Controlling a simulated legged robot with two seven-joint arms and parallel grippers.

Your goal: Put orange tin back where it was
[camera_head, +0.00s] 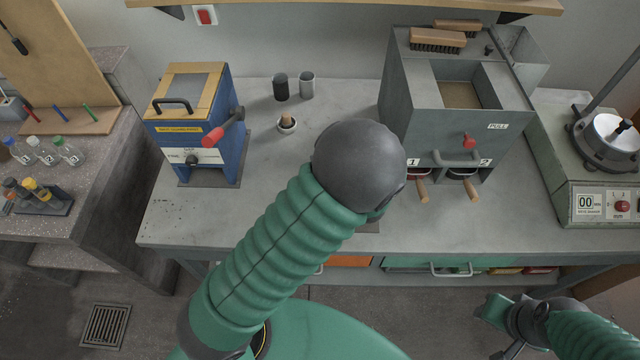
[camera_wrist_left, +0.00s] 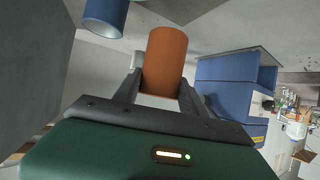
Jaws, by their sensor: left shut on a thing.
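In the left wrist view, the orange tin (camera_wrist_left: 165,62), a plain cylinder, sits between the two fingers of my left gripper (camera_wrist_left: 161,84). The fingers are shut on its sides. In the head view my left arm and its dark round joint cover the left gripper and the tin. Whether the tin touches the bench cannot be told. My right gripper (camera_head: 512,328) is low at the right, in front of the bench and away from the tin; its finger opening is unclear.
A blue tin (camera_wrist_left: 105,16) is close beside the orange one. The bench (camera_head: 285,205) carries a blue press (camera_head: 200,120), two small dark and grey pots (camera_head: 281,86), a small bowl (camera_head: 287,126) and a large grey box machine (camera_head: 440,120). Bare bench shows at front left.

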